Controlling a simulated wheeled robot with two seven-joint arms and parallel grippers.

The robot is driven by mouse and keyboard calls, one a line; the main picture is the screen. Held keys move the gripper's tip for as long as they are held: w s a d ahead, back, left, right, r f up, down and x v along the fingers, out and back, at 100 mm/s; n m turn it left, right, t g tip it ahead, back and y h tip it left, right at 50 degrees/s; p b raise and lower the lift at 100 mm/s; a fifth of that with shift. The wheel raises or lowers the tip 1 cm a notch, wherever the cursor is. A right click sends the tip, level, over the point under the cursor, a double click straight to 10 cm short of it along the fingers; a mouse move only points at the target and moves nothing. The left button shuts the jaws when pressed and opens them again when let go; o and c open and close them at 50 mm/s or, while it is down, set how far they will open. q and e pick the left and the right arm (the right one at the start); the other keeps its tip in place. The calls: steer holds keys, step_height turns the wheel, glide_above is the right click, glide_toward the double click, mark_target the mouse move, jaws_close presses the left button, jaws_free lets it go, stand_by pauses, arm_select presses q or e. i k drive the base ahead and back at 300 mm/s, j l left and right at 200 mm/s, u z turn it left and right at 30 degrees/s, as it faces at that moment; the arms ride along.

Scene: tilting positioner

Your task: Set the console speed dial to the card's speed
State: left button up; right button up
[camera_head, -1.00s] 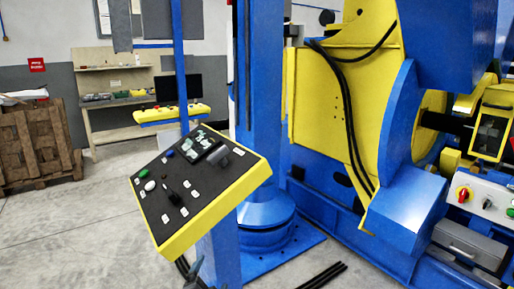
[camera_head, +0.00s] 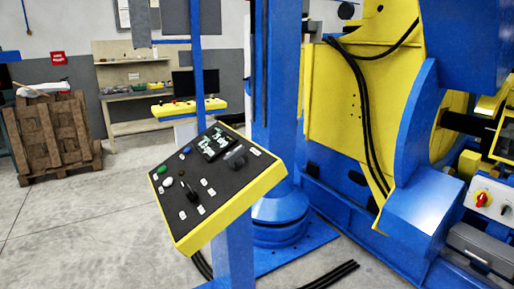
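The console (camera_head: 234,206) is a tilted black panel with a yellow rim on a blue post. It carries a small display (camera_head: 213,143) with pale green text, too small to read for sure. I cannot make out the speed card. Neither gripper is in view.
The large blue and yellow positioner (camera_head: 330,110) fills the right side. Black cables (camera_head: 335,275) lie on the floor. A wooden crate (camera_head: 50,135) and a workbench (camera_head: 140,124) stand behind; the left floor is clear.

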mark_target(191, 195)
steer(key=z, duration=0.5)
steer(key=i+l+z, duration=0.1)
steer(key=z, duration=0.4)
steer(key=i+z, duration=0.25)
steer(key=z, duration=0.25)
steer(key=i+j+z, duration=0.1)
steer(key=z, duration=0.35)
steer(key=i+j+z, duration=0.15)
steer(key=z, duration=0.35)
steer(key=i+j+z, duration=0.1)
steer(key=i+j, duration=0.2)
steer(key=i+j+z, duration=0.1)
steer(key=i+j, duration=0.2)
steer(key=i+j+z, duration=0.1)
steer(key=i+j, duration=0.15)
steer(key=j, duration=0.25)
steer(key=i+j+z, duration=0.1)
steer(key=i+j, duration=0.15)
steer(key=j, duration=0.15)
steer(key=u, duration=5.05)
